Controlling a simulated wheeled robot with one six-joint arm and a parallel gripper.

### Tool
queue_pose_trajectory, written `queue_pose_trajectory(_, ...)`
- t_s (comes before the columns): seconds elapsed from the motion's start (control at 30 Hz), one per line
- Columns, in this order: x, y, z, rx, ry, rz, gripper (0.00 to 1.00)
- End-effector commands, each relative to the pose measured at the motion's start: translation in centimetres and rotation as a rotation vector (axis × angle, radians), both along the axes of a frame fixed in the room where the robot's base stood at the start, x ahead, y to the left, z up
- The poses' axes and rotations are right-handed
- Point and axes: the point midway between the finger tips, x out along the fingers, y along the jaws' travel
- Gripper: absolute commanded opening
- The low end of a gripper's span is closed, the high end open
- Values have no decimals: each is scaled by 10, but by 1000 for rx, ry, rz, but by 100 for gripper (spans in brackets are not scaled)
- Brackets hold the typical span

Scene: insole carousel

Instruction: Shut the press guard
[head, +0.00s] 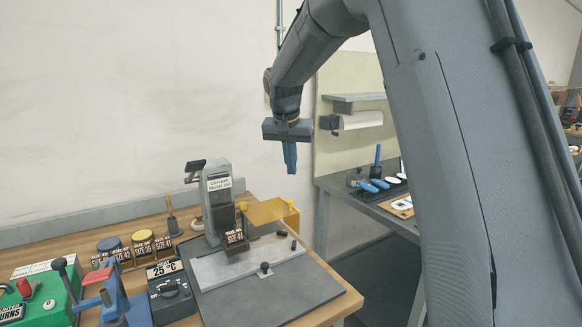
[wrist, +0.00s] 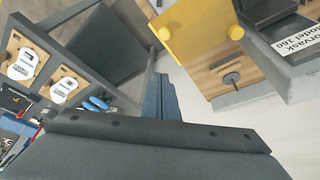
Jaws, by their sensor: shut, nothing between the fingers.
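The press (head: 219,207) is a grey column with a white label, standing on a dark base plate on the wooden bench. Its guard (head: 268,211) is an amber-yellow panel with a yellow knob (head: 291,204). The guard stands out to the right of the press column, away from its front, and looks open. In the wrist view the yellow guard (wrist: 200,38) is at the top, right of the fingers, with the press label at the right edge. My gripper (head: 290,170) is shut and empty, above the guard and apart from it. It also shows in the wrist view (wrist: 160,85).
Left on the bench are a size rack (head: 135,248), a dark 25 °C box (head: 171,290), a blue clamp-like device (head: 115,298) and a green box (head: 40,300). A grey side bench (head: 372,207) with blue tools stands at right. Air around my gripper is clear.

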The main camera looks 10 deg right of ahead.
Motion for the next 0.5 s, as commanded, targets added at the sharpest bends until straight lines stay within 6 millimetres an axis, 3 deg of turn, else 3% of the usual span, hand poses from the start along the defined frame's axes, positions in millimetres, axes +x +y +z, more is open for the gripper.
queue_pose_trajectory(0.37, 22, -12, -70, 0, 3, 1, 0)
queue_pose_trajectory(0.5, 1, -1, -69, 1, 2, 2, 0)
